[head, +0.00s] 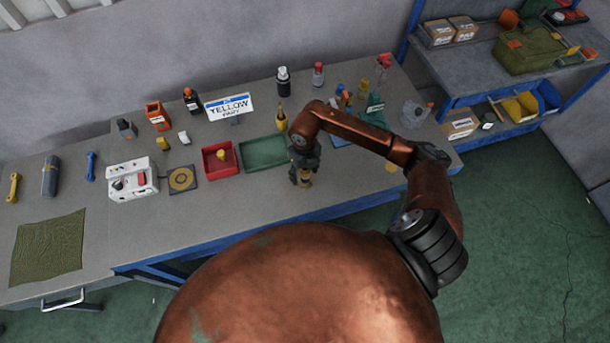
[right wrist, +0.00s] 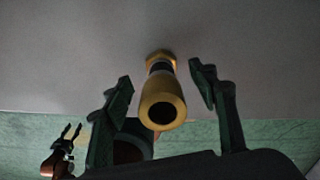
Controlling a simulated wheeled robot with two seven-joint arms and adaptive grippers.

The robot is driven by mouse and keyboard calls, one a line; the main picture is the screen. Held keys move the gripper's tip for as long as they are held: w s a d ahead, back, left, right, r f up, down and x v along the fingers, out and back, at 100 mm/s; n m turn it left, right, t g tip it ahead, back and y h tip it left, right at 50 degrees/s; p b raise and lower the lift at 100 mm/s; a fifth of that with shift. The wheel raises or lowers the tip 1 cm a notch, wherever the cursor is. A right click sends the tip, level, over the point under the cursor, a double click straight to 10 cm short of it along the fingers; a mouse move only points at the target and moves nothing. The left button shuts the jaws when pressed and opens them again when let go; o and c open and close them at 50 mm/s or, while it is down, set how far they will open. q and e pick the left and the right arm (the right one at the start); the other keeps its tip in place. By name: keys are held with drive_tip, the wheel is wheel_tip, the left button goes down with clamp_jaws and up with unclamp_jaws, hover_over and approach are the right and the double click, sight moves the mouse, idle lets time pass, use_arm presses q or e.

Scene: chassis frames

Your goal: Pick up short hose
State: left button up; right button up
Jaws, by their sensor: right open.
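The short hose (right wrist: 162,100) shows in the right wrist view as a short piece with brass-coloured ends and a dark middle. In the head view its brass-coloured part (head: 305,180) shows at the front of the workbench, under my right gripper (head: 304,172). In the right wrist view my right gripper (right wrist: 160,85) is open, with one finger on each side of the hose and visible gaps between. My left gripper (right wrist: 72,132) appears small at the left of that view, its fingers apart and empty. It is not visible in the head view.
A green tray (head: 264,167) and a red bin (head: 205,167) lie left of my right gripper on the workbench (head: 235,215). Several bottles stand behind. The front strip left of the gripper is clear.

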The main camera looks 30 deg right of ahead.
sight(305, 179)
drive_tip(key=f, duration=0.2)
drive_tip(key=f+p, duration=0.1)
drive_tip(key=shift+s+f, duration=0.2)
drive_tip(key=shift+f, duration=0.55)
drive_tip(key=shift+d, duration=0.1)
drive_tip(key=c, duration=0.6)
use_arm(q)
drive_tip(key=shift+w+d+r, duration=0.1)
drive_tip(key=shift+w+r, duration=0.55)
use_arm(e)
drive_tip(key=c, duration=0.8)
